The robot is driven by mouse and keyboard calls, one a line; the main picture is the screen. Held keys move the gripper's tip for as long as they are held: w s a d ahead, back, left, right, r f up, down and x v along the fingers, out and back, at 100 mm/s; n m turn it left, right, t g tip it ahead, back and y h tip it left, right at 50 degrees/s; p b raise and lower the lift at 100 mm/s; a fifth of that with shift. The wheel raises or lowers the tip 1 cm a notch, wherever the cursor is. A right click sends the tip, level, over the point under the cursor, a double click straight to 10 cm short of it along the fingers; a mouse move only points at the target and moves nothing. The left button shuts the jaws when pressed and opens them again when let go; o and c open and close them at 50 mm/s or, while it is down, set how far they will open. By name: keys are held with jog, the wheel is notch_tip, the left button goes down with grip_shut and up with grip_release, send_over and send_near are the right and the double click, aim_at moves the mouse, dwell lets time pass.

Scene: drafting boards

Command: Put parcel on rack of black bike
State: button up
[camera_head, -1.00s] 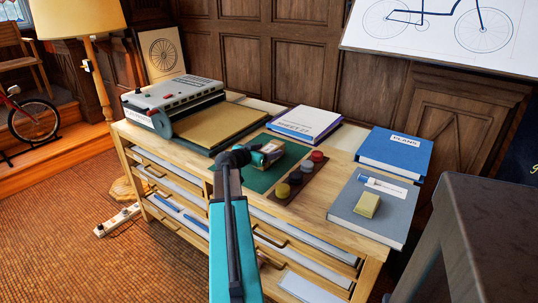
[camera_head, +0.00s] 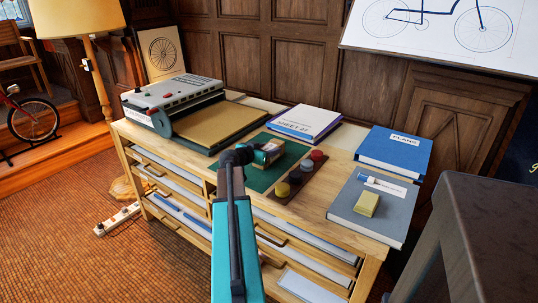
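My gripper (camera_head: 268,152) is at the far end of my teal arm, low over the green mat (camera_head: 262,174) on the drawer cabinet. It is small here and partly behind my dark wrist joint, so its fingers cannot be made out. A small brownish and pale patch shows at it; I cannot tell whether this is a parcel or part of the gripper. No parcel can be clearly picked out. A small bike (camera_head: 33,118) with a black-tyred wheel and a red part stands at the left edge, cut off by the frame. No rack on it can be made out.
The cabinet top holds a grey machine (camera_head: 178,95), a white-covered book (camera_head: 306,122), a strip of coloured pots (camera_head: 300,175), a blue binder (camera_head: 395,152) and a grey folder (camera_head: 385,215). A lamp (camera_head: 85,50) stands left; a dark stool (camera_head: 470,215) stands right. The left floor is mostly clear.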

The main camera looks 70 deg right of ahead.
aim_at(269, 147)
jog(key=c, duration=0.8)
jog(key=shift+r, duration=0.1)
jog(key=shift+r, duration=1.45)
jog(key=shift+a+r, duration=0.15)
jog(key=shift+r, duration=0.1)
jog(key=s+a+b, duration=0.1)
jog(key=a, duration=0.3)
jog(key=s+a, duration=0.2)
jog(key=a, duration=0.2)
jog(key=s+a+r+b, duration=0.1)
jog(key=a, duration=0.3)
jog(key=shift+s+a+b, duration=0.15)
jog(key=shift+s+b, duration=0.1)
jog(key=shift+b, duration=0.7)
jog(key=b, duration=0.3)
jog(key=shift+f+b, duration=0.1)
jog(key=shift+b, duration=0.3)
jog(key=b, duration=0.6)
jog(key=shift+a+b, duration=0.2)
jog(key=shift+b, duration=0.1)
